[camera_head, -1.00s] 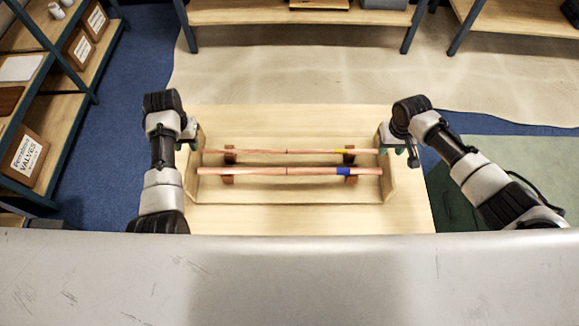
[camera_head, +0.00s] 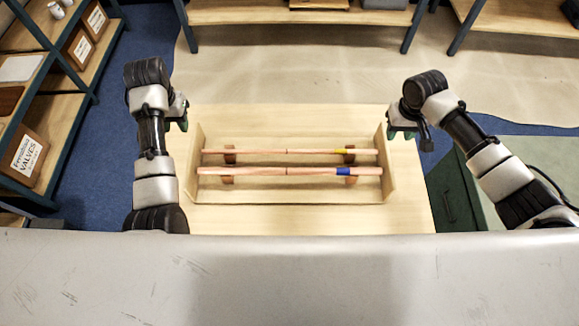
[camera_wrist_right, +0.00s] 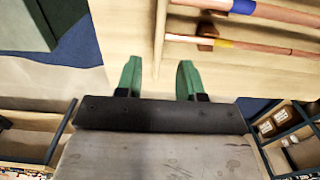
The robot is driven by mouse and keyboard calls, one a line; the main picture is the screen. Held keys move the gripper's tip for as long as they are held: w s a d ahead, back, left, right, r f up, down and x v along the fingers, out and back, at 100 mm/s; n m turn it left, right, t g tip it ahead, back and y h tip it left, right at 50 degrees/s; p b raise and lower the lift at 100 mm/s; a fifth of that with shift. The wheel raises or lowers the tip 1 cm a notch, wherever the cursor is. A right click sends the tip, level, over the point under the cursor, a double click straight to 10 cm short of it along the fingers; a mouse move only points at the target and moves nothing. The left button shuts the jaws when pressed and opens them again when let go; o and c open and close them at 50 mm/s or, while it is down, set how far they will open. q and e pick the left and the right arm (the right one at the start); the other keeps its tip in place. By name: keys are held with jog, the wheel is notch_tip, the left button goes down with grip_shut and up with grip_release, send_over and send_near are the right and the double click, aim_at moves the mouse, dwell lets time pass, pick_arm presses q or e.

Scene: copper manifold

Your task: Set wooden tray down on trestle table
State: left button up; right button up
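The wooden tray (camera_head: 290,192) rests on the pale trestle table (camera_head: 410,205), level, with its two end walls standing upright. Two copper pipes lie across brown supports inside it, one with a yellow band (camera_head: 341,151) and one with a blue band (camera_head: 345,171). My left gripper (camera_head: 183,122) is raised off the tray's left end, apart from it and empty; it looks open. My right gripper (camera_head: 402,134) is near the tray's right end wall. In the right wrist view its green fingers (camera_wrist_right: 159,78) are apart, with the tray's end wall (camera_wrist_right: 160,35) showing beyond the gap between them.
A shelf with boxes (camera_head: 25,158) stands at the left. Other shelves (camera_head: 300,14) line the back. A green cabinet (camera_head: 455,190) is right of the table. Bare tabletop shows behind and in front of the tray.

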jog(key=shift+r, duration=2.15)
